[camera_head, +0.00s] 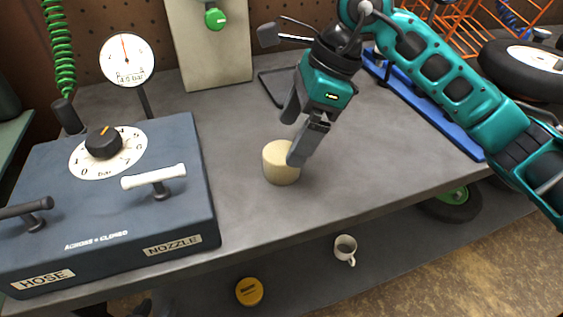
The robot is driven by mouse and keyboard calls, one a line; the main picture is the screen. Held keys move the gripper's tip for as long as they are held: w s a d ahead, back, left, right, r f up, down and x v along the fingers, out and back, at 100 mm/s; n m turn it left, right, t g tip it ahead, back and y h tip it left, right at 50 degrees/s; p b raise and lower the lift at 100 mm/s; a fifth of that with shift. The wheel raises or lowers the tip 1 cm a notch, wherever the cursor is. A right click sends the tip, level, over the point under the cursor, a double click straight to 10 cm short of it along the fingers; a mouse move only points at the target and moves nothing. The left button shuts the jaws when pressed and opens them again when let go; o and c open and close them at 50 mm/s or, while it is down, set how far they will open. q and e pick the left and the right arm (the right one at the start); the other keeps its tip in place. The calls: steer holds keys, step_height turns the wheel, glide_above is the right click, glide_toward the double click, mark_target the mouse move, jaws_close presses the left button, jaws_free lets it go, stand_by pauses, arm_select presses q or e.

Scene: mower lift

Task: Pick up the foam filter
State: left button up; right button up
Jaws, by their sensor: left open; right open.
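The foam filter (280,168), a short cream-coloured cylinder, stands upright on the grey workbench (370,150). My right gripper (293,140) comes in from the upper right, tilted downward and open. Its nearer finger covers part of the filter's right side; its other finger ends above and behind the filter in the picture. Whether the nearer finger touches the filter I cannot tell. My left gripper is not in view.
A blue-grey control box (110,200) with a dial and white lever stands left of the filter. A gauge (127,60) is behind it. A blue rail (430,110) lies to the right. A mug (345,247) and yellow tin (249,291) sit lower down.

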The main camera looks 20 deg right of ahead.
mark_target(286, 151)
steer(key=x, duration=0.3)
steer(key=b+x, duration=0.1)
steer(key=x, duration=0.1)
steer(key=shift+s+a+f, duration=0.3)
steer(key=shift+s+f, duration=0.05)
steer(key=c, duration=1.1)
